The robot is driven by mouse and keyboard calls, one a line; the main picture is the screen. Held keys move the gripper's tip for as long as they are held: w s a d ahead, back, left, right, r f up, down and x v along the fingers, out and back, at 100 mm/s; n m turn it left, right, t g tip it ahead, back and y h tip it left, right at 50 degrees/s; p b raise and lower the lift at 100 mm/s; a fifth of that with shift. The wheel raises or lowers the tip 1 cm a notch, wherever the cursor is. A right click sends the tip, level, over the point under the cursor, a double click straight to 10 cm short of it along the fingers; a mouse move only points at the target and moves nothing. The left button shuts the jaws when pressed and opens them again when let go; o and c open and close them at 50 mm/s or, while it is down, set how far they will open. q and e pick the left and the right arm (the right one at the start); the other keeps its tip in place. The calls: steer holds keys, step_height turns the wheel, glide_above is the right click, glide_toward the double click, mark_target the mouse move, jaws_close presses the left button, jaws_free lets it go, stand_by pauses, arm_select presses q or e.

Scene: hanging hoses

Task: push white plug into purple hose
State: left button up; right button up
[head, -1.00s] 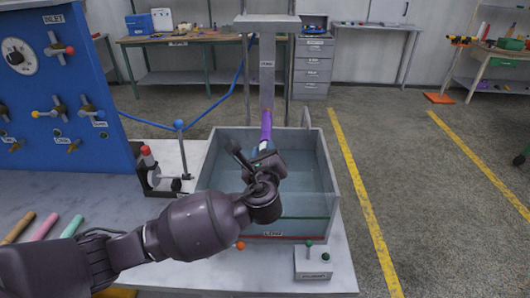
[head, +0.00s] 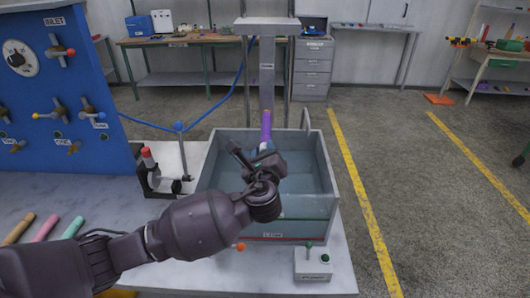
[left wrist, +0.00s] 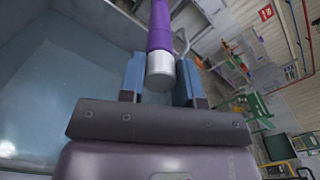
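The purple hose (head: 266,126) hangs down from the grey post over the tank; it also shows at the top of the left wrist view (left wrist: 160,25). The white plug (left wrist: 160,70) looks like a pale grey cylinder there, in line with the hose and meeting its lower end; how deep it sits inside is hidden. My left gripper (left wrist: 161,84) has its blue fingers on both sides of the plug, shut on it. In the head view the gripper (head: 262,155) is above the tank and mostly covers the plug. My right gripper is out of view.
The open clear-walled tank (head: 328,190) stands below the hose. A grey post (head: 267,85) rises behind it. A red-topped clamp stand (head: 158,175) is left of the tank, and a small switch box (head: 313,264) is in front. Coloured tubes (head: 45,228) lie at the left.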

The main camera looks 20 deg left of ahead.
arm_select(q)
steer(key=o, duration=0.5)
steer(key=shift+w, duration=0.1)
steer(key=shift+c, duration=0.2)
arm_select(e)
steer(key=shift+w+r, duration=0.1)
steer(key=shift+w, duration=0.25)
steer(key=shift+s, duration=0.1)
arm_select(q)
steer(key=b+v, duration=0.1)
steer(key=v, duration=1)
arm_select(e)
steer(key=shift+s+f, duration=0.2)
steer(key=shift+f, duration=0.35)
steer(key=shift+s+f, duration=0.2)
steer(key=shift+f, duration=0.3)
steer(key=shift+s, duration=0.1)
